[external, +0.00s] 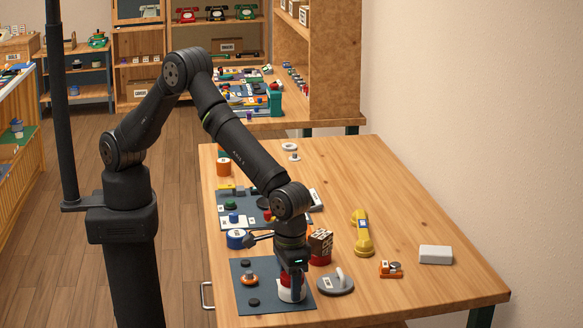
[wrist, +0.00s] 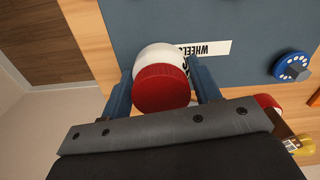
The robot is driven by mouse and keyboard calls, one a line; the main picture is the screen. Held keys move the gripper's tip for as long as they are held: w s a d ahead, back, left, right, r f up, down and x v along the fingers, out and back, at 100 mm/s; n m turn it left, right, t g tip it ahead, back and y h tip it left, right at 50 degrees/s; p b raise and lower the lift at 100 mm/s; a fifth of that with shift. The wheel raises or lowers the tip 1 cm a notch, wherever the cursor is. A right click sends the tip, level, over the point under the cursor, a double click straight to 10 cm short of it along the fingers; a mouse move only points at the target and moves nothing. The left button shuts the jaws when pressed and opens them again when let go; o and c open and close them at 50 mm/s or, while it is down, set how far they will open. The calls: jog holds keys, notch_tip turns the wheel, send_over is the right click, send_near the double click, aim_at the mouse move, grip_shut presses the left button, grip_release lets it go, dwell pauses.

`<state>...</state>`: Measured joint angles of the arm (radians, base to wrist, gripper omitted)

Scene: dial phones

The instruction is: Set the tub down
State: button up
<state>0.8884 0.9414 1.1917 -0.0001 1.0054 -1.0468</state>
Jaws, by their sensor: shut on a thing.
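The tub is white with a red ribbed lid. In the external view the tub (external: 290,294) is low over the right part of a dark blue-grey mat (external: 270,303) at the table's near end. My gripper (external: 292,278) is over it from above, shut on its sides. In the wrist view the tub (wrist: 160,87) sits between the two blue fingers of my gripper (wrist: 163,88), beside a white printed label (wrist: 213,48) on the mat. I cannot tell whether its base touches the mat. The fingers and wrist hide part of it in the external view.
Black discs (external: 253,302) and an orange-topped piece (external: 249,280) lie on the mat. A grey round piece with a handle (external: 335,284) stands close right. The right table edge is clear.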

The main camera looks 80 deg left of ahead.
jog(key=shift+f, duration=0.1)
jog(key=o, duration=1)
notch_tip(320, 180, up, 12)
jog(key=shift+r, duration=0.1)
jog(key=shift+f, duration=4.15)
